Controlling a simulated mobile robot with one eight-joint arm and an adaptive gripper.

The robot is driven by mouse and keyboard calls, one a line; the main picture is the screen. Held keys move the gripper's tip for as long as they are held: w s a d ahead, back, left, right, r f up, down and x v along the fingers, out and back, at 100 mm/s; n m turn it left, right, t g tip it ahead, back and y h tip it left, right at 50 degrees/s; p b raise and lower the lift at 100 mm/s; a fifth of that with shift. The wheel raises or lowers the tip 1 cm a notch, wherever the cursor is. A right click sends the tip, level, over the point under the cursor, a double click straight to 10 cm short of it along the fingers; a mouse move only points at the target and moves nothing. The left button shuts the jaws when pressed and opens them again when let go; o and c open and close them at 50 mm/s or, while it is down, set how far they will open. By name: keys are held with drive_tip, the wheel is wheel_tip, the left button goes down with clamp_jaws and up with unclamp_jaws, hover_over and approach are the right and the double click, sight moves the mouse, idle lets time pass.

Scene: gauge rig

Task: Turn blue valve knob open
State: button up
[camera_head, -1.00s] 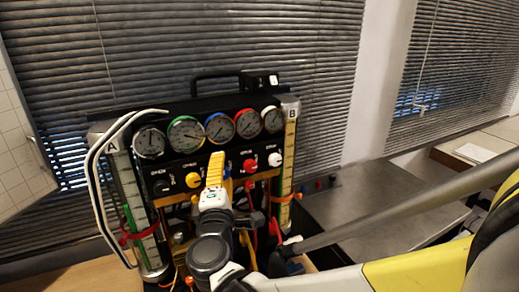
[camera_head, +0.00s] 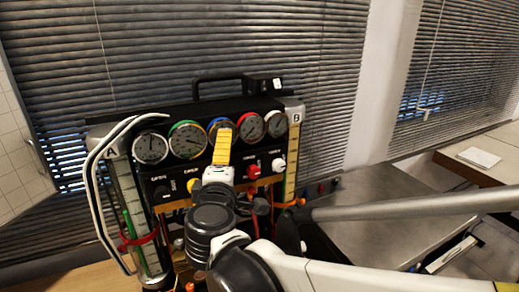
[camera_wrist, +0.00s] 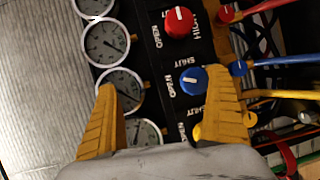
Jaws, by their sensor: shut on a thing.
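The blue valve knob (camera_wrist: 193,80) sits on the black panel in the wrist view, with a light mark on its face and OPEN and SHUT lettering beside it. My gripper (camera_wrist: 160,85) has two yellow fingers; the right one lies against the knob's side, and the left one reaches over the gauge dials. The far side of the knob's grip is hard to make out. In the head view my gripper (camera_head: 222,145) is in front of the panel's middle and hides the blue knob.
A red knob (camera_wrist: 179,22) is beside the blue one. Coloured hoses (camera_wrist: 285,62) run close to the right finger. Gauges (camera_head: 188,140) line the panel top. Tubes A (camera_head: 128,195) and B (camera_head: 293,155) flank it.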

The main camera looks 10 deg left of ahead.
drive_tip(key=s, duration=0.1)
drive_tip(key=s+r, duration=0.1)
drive_tip(key=s, duration=0.1)
drive_tip(key=s+d+r, duration=0.1)
drive_tip(key=s, duration=0.1)
drive_tip(key=shift+d+r, duration=0.1)
drive_tip(key=shift+r, duration=0.1)
drive_tip(key=c, duration=0.5)
drive_tip(key=shift+s+d+p, duration=0.25)
drive_tip(key=shift+s+p, duration=0.25)
drive_tip(key=shift+s, duration=0.9)
drive_tip(key=shift+s+d+p, duration=0.3)
drive_tip(key=shift+s+p, duration=0.2)
drive_tip(key=shift+s, duration=0.95)
drive_tip(key=shift+s+d+p, duration=0.25)
drive_tip(key=shift+s+p, duration=0.25)
drive_tip(key=shift+s, duration=0.9)
